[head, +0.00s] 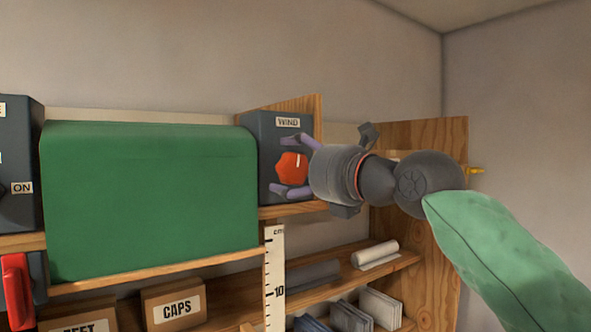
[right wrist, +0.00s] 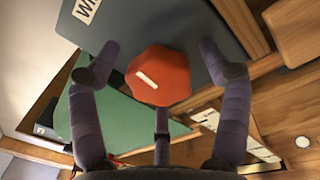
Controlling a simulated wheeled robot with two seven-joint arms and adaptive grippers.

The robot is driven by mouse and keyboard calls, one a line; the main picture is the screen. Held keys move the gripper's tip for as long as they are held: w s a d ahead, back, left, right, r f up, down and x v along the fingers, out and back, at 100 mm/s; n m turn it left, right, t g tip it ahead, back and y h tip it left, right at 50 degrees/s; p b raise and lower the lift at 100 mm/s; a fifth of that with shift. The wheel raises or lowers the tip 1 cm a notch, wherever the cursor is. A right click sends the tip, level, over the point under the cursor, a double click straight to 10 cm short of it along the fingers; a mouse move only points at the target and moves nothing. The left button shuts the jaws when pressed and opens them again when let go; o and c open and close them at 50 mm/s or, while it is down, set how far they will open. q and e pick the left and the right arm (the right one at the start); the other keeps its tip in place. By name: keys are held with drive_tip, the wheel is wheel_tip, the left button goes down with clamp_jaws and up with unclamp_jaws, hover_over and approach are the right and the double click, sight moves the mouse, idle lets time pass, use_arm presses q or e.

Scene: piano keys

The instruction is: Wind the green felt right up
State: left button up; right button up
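The green felt (head: 150,200) hangs as a broad sheet over the shelf front, its lower edge near the shelf board; it also shows in the right wrist view (right wrist: 125,125). The dark WIND box (head: 268,128) stands at its right, with a red knob (head: 292,168) bearing a white mark. In the right wrist view the red knob (right wrist: 158,76) sits between the spread fingers of my right gripper (right wrist: 160,85). My right gripper (head: 296,167) is open around the knob, and the fingers appear apart from it. My left gripper is not in view.
A dark box (head: 20,170) labelled ON and a red handle (head: 17,290) are at the left. A ruler (head: 275,280) stands below the WIND box. Cartons, including the CAPS carton (head: 174,302), and a white roll (head: 375,254) lie on lower shelves. A wooden panel (head: 440,240) is at the right.

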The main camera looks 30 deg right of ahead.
drive_tip(key=shift+s, duration=0.1)
drive_tip(key=s+d, duration=0.2)
drive_tip(key=s, duration=0.9)
drive_tip(key=shift+s+f, duration=0.2)
drive_tip(key=shift+s, duration=0.15)
drive_tip(key=shift+w, duration=0.1)
